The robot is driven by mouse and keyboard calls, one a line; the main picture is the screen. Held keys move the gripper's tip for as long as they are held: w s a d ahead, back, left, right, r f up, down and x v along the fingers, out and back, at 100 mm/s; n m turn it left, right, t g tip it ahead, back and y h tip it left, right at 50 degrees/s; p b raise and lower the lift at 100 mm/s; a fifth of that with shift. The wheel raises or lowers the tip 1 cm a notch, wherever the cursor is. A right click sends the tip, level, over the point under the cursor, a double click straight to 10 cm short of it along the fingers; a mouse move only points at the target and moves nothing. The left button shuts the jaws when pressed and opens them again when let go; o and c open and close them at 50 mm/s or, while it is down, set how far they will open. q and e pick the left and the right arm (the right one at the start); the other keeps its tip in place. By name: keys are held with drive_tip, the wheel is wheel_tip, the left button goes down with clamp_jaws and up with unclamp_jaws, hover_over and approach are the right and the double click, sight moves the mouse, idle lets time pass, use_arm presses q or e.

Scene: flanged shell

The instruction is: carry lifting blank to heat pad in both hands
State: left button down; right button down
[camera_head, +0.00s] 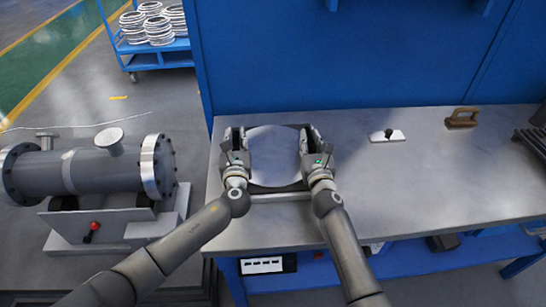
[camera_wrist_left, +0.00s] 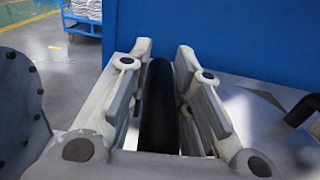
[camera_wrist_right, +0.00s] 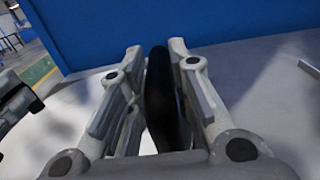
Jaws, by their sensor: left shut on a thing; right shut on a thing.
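The lifting blank (camera_head: 275,155) is a round, pale grey metal disc over the near left part of the bench. My left gripper (camera_head: 235,138) is at its left side and my right gripper (camera_head: 312,140) at its right side. In the left wrist view the left fingers are closed on a dark upright handle (camera_wrist_left: 158,105). In the right wrist view the right fingers are closed on a similar dark handle (camera_wrist_right: 160,100). A dark edge shows under the disc's near side; I cannot tell whether it is the heat pad or whether the disc touches it.
The grey bench (camera_head: 350,195) is clear to the right of the disc. A white plate with a black knob (camera_head: 388,136), a brown handled block (camera_head: 462,118) and a dark ribbed piece (camera_head: 533,145) lie further right. A blue wall (camera_head: 350,60) stands behind; a flanged shell (camera_head: 100,170) stands left.

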use_arm(q)
drive_tip(key=c, duration=1.6)
unclamp_jaws()
drive_tip(key=shift+a+f, duration=0.1)
use_arm(e)
drive_tip(key=c, duration=1.6)
unclamp_jaws()
drive_tip(key=shift+f, duration=0.15)
use_arm(q)
drive_tip(key=o, duration=0.3)
drive_tip(key=shift+s, duration=0.25)
use_arm(e)
drive_tip(key=o, duration=0.3)
drive_tip(key=shift+s+r, duration=0.2)
drive_tip(key=shift+s, duration=0.05)
use_arm(q)
drive_tip(key=shift+w, duration=0.1)
use_arm(e)
drive_tip(key=shift+w+f, duration=0.15)
use_arm(q)
drive_tip(key=s, duration=0.4)
drive_tip(key=s+d, duration=0.1)
drive_tip(key=s, duration=0.7)
drive_tip(key=shift+d, duration=0.3)
use_arm(e)
drive_tip(key=s, duration=0.4)
drive_tip(key=s+d, duration=0.1)
drive_tip(key=s, duration=0.7)
drive_tip(key=shift+d, duration=0.25)
drive_tip(key=shift+s, duration=0.1)
